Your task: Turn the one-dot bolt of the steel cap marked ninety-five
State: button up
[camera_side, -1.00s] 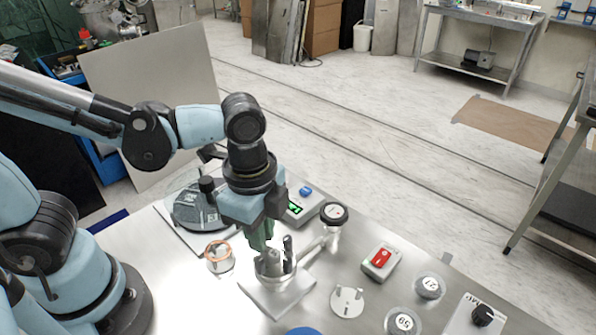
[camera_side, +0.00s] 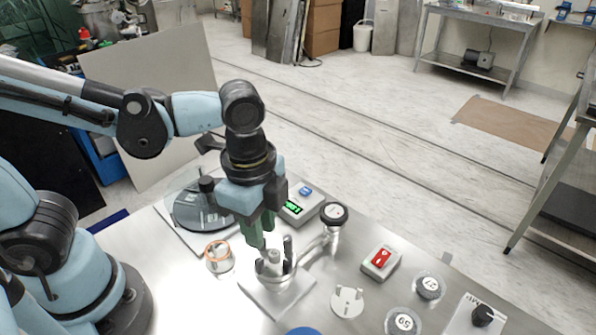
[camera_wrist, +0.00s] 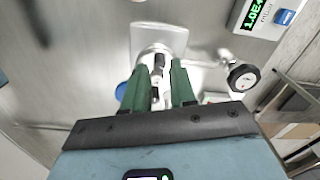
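A steel fitting with a round top and upright posts (camera_side: 270,268) stands on a square metal plate (camera_side: 262,298). In the wrist view the fitting (camera_wrist: 153,52) lies just beyond my fingertips. No ninety-five or dot marks can be read on it. My gripper (camera_side: 261,243) has green fingers, pointing down just above the fitting's posts. In the wrist view my gripper (camera_wrist: 160,68) shows its two fingers apart, with grey posts seen in the gap. I cannot tell whether either finger touches a post. The fingers and the small picture hide some detail of the bolts.
A round gauge (camera_side: 334,213) stands to the right on a pipe. A green-lit meter (camera_side: 297,207) is behind. A red switch box (camera_side: 381,261), slotted disc (camera_side: 347,301) and two numbered round pieces (camera_side: 429,287) (camera_side: 403,322) lie right. An orange-rimmed glass (camera_side: 219,257) stands left.

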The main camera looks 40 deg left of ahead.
notch_tip(320, 180, up, 10)
jog(key=shift+s+r, duration=0.2)
jog(key=shift+r, duration=0.05)
jog(key=shift+a, duration=0.1)
dwell(0.4)
jog(key=w+a+f+m+g+h, duration=0.1)
jog(key=a+m+h, duration=0.4)
jog(key=m, duration=0.1)
jog(key=x, duration=1.2)
jog(key=shift+a+f, duration=0.1)
jog(key=shift+a, duration=0.2)
grip_shut()
